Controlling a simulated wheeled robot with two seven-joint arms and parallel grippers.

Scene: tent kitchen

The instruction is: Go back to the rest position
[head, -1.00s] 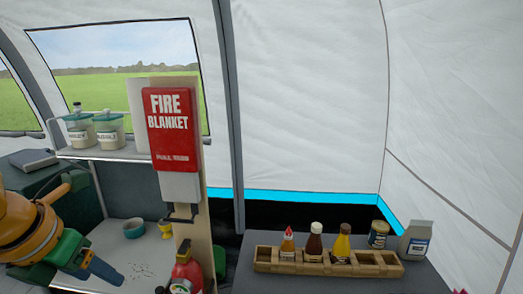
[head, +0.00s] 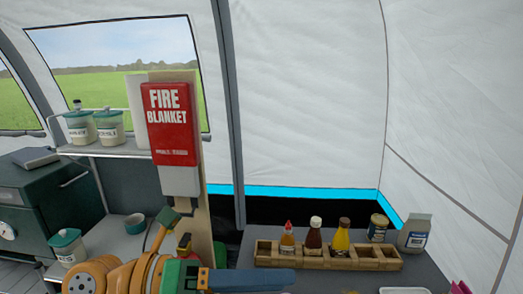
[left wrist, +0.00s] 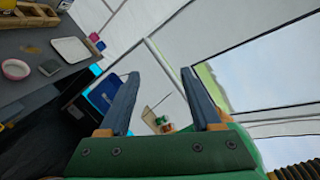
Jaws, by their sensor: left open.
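My left gripper (head: 285,280) is in the lower middle of the head view, its blue fingers pointing right. My orange and green arm comes in from the lower left. In the left wrist view the two fingers (left wrist: 160,75) stand wide apart with nothing held between them. My right gripper is not in either view.
A teal-lidded jar (head: 67,247) stands at lower left near the dark green stove (head: 60,195). A white tray (left wrist: 72,50) and pink bowl (left wrist: 15,69) lie on the counter.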

